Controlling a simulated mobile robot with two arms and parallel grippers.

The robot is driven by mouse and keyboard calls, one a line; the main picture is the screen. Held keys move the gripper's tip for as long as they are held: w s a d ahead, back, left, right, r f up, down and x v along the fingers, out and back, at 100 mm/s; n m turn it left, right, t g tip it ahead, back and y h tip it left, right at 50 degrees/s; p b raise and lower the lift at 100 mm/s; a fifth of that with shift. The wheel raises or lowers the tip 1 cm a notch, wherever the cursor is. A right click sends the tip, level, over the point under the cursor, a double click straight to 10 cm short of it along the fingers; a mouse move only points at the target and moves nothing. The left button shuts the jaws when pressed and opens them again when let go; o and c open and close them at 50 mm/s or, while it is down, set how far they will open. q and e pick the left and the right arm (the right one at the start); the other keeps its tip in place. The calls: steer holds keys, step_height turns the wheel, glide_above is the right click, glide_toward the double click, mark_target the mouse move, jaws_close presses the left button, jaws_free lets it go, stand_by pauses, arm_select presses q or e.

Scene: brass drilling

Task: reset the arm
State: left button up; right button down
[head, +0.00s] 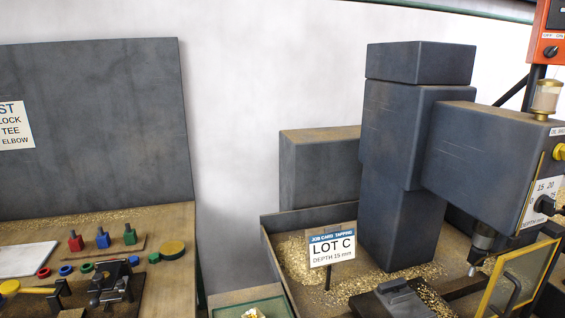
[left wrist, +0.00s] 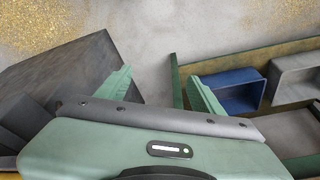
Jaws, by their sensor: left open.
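My left gripper (left wrist: 158,74) shows in the left wrist view only. Its two green fingers stand apart, and nothing is between them but grey floor farther off. The green gripper body with a small lit display fills the bottom of that view. Neither gripper nor arm shows in the head view. My right gripper is in no view.
In the left wrist view, a blue bin (left wrist: 238,92) and a grey bin (left wrist: 292,78) are right of the fingers; a dark block (left wrist: 60,75) is left. The head view shows a drill press (head: 405,150), job card (head: 332,248) and bench (head: 165,225) with coloured fittings.

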arm_select(q)
steer(key=s+f+g, duration=0.1)
steer(key=s+f, duration=0.2)
steer(key=f, duration=0.9)
steer(key=s+f, duration=0.2)
steer(key=f, duration=0.9)
steer(key=s+a+f+g, duration=0.1)
steer(key=s+a+f, duration=0.2)
steer(key=s+f, duration=0.9)
steer(key=shift+s+f, duration=0.15)
steer(key=shift+s, duration=0.7)
